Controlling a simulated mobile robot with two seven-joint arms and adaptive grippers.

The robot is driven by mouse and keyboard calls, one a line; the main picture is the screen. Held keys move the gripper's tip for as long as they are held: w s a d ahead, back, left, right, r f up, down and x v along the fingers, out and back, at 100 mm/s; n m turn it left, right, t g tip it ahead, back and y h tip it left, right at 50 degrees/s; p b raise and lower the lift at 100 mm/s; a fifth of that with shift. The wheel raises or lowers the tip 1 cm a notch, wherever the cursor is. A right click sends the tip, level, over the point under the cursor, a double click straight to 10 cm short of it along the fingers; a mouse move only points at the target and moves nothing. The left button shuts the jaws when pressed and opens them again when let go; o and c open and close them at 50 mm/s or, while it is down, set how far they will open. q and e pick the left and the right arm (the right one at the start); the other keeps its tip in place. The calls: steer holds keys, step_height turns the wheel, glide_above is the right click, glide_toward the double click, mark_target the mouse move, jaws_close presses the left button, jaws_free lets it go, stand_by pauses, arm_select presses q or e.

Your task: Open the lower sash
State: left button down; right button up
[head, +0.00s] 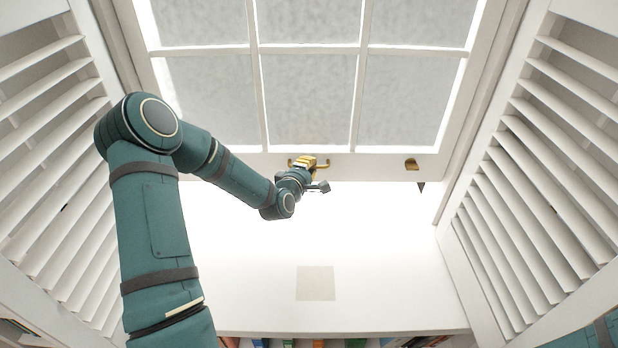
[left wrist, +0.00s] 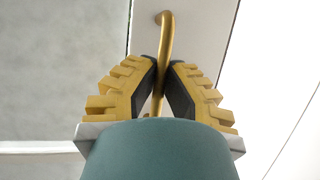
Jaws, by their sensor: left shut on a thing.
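The lower sash is a white-framed window with frosted grey panes (head: 308,100); its bottom rail (head: 360,167) crosses the upper middle of the head view. A bright white gap shows below the rail. A brass bar handle (head: 325,163) is fixed on the rail. My left gripper (head: 308,162) is at this handle. In the left wrist view my yellow-and-black fingers (left wrist: 161,90) are shut on the brass bar (left wrist: 166,38), one pad on each side. My right gripper is not in view.
A small brass fitting (head: 412,164) sits on the rail to the right. White louvred shutters stand at the left (head: 50,160) and right (head: 540,170). A pale sill (head: 240,305) with a beige square (head: 315,283) lies below, and several book tops line the bottom edge.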

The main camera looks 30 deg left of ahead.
arm_select(q)
steer(key=shift+r+p, duration=0.3)
steer(key=shift+r, duration=1.15)
steer(key=c, duration=1)
jaws_free()
steer(key=shift+c, duration=0.2)
steer(key=shift+f, duration=0.1)
steer(key=v, duration=1.2)
